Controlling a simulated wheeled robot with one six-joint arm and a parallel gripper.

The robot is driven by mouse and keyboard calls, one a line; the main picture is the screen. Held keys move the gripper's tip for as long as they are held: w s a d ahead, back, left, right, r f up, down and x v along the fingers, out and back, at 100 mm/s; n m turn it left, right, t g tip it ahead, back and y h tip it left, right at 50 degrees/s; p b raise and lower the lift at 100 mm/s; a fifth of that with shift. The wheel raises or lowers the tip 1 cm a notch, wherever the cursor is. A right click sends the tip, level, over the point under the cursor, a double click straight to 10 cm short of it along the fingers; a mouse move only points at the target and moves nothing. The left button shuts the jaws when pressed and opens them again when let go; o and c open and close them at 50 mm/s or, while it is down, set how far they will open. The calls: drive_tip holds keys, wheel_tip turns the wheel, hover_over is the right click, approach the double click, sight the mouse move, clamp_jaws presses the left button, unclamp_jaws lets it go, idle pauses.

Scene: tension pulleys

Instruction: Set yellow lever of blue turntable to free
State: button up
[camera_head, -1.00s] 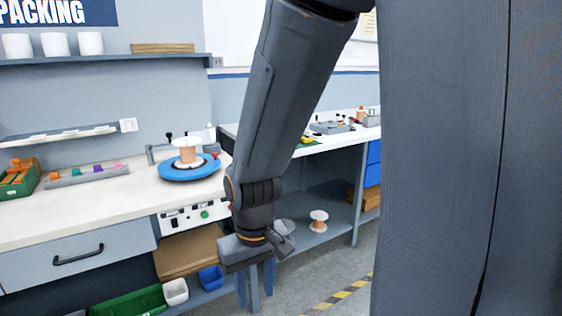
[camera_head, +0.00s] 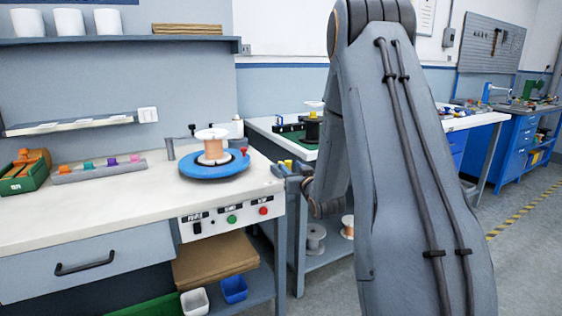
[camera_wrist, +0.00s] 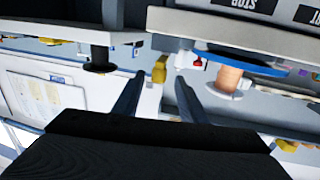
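The blue turntable (camera_head: 213,168) sits on the white bench, carrying a copper-wound spool (camera_head: 212,148). It also shows, upside down, in the wrist view (camera_wrist: 243,62). A red knob (camera_head: 244,152) stands at its right edge. I cannot make out a yellow lever on it for sure. My gripper (camera_head: 284,172) is off the bench's right end, right of the turntable. In the wrist view its two fingers (camera_wrist: 157,98) are apart, with nothing held. A small yellow part (camera_wrist: 160,69) shows beyond the gap between them; I cannot tell what it belongs to.
The bench front has a control panel (camera_head: 228,218) with several buttons. A rail of coloured knobs (camera_head: 98,168) and a green bin (camera_head: 25,174) stand to the left. Another bench (camera_head: 262,125) is behind my arm. Spools lie on a lower shelf (camera_head: 325,262).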

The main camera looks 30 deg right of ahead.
drive_tip(key=shift+w+d, duration=0.15)
drive_tip(key=shift+w, duration=0.1)
drive_tip(key=w, duration=0.5)
drive_tip(key=w+d, duration=0.1)
drive_tip(key=w, duration=0.1)
drive_tip(key=shift+w+r+p, duration=0.1)
drive_tip(key=shift+w+p, duration=0.1)
drive_tip(key=shift+p, duration=0.15)
drive_tip(key=shift+c, duration=0.4)
clamp_jaws()
